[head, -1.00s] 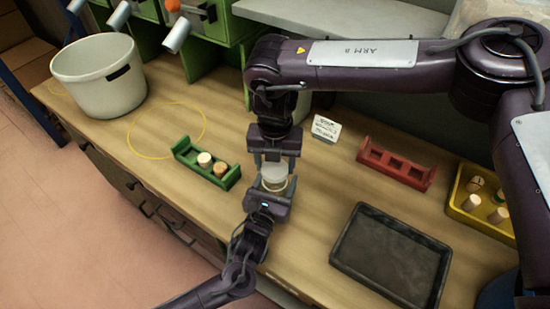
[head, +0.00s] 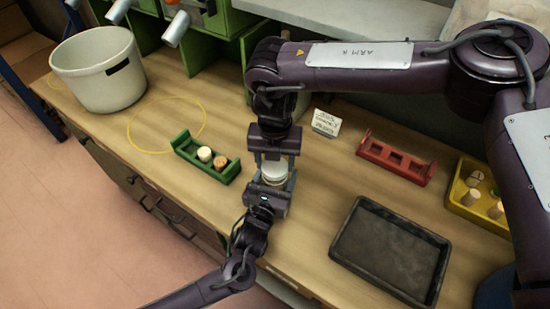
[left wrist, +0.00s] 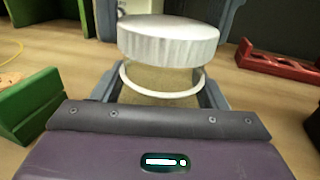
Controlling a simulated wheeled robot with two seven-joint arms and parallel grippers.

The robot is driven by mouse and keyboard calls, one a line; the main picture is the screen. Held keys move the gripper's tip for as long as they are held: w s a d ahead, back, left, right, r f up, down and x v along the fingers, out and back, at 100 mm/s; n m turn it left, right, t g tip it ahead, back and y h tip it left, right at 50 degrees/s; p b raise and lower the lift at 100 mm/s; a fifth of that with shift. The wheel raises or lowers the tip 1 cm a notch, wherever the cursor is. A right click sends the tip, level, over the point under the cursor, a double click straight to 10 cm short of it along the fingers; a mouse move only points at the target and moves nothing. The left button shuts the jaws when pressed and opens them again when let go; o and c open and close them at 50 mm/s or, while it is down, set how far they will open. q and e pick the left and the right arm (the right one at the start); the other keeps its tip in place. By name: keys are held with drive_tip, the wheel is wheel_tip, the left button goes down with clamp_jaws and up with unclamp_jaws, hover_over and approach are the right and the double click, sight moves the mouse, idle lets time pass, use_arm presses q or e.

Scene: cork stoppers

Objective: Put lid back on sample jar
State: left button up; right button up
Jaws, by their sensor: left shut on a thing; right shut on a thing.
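The pale lid (head: 273,170) is between the fingers of my right gripper (head: 273,160), which is shut on it. In the left wrist view the lid (left wrist: 168,42) is a ribbed silver-white disc, roughly level, over the jar. The clear sample jar (left wrist: 160,82), with a pale rim and tan inside, is held upright in my left gripper (head: 270,186), which is shut on it. The front of the rim shows below the lid with a gap between. The back of the rim is hidden by the lid.
A green rack (head: 228,174) with two corks stands left of the grippers. A black tray (head: 340,248), a red rack (head: 397,160) and a yellow bin (head: 462,205) with corks are to the right. A white pot (head: 95,85) stands far left. A small card (head: 326,122) stands behind.

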drive_tip(key=shift+f, duration=0.55)
use_arm(q)
drive_tip(key=c, duration=0.5)
use_arm(e)
drive_tip(key=m, duration=0.3)
drive_tip(key=shift+f, duration=0.1)
drive_tip(key=m, duration=1.1)
drive_tip(key=shift+d, duration=0.1)
drive_tip(key=m, duration=0.6)
drive_tip(key=shift+s+m, duration=0.1)
drive_tip(key=shift+m, duration=0.3)
drive_tip(key=m, duration=0.8)
use_arm(q)
drive_tip(key=shift+f, duration=0.1)
use_arm(e)
drive_tip(key=m, duration=0.7)
